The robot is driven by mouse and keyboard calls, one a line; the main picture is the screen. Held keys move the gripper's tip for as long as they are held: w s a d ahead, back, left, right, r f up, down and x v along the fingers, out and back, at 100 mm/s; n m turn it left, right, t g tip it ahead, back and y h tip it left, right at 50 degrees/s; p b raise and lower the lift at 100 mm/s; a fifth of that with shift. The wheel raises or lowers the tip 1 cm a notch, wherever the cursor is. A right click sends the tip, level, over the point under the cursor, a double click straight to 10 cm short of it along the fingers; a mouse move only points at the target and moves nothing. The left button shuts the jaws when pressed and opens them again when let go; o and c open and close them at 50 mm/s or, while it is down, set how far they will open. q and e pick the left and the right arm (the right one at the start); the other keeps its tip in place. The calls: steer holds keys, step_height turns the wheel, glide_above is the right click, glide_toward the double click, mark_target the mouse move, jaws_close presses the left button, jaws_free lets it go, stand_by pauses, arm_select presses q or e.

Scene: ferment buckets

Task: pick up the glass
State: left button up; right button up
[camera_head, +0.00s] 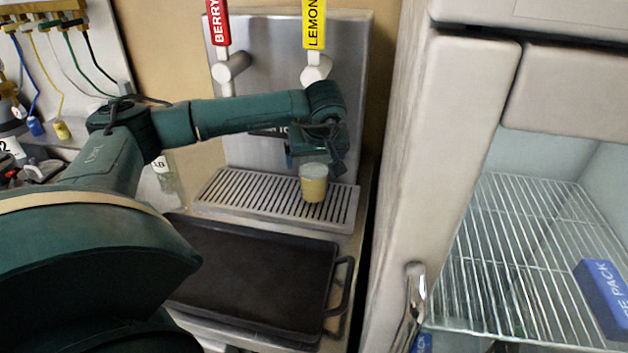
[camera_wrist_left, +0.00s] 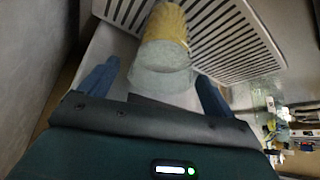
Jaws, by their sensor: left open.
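The glass (camera_head: 313,184) holds a yellowish drink and stands upright on the slotted drip tray (camera_head: 240,196), below the yellow LEMON tap (camera_head: 315,70). My left gripper (camera_head: 318,160) is just above and behind it in the head view. In the left wrist view the glass (camera_wrist_left: 163,50) lies ahead of my left gripper (camera_wrist_left: 155,88), with its clear rim end nearest. The two blue fingers are spread to either side of the rim. No grip on the glass shows. My right gripper is in neither view.
A dark tray (camera_head: 255,280) with a side handle sits in front of the drip tray. A red BERRY tap (camera_head: 232,62) stands to the left. On the right is an open cold cabinet with a wire shelf (camera_head: 530,260) and a blue ice pack (camera_head: 603,297).

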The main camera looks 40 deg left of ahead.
mark_target(313, 165)
arm_select(q)
steer(key=x, duration=0.3)
steer(key=shift+f, duration=0.4)
steer(key=c, duration=1.3)
steer(key=shift+r, duration=0.1)
steer(key=shift+c, duration=0.9)
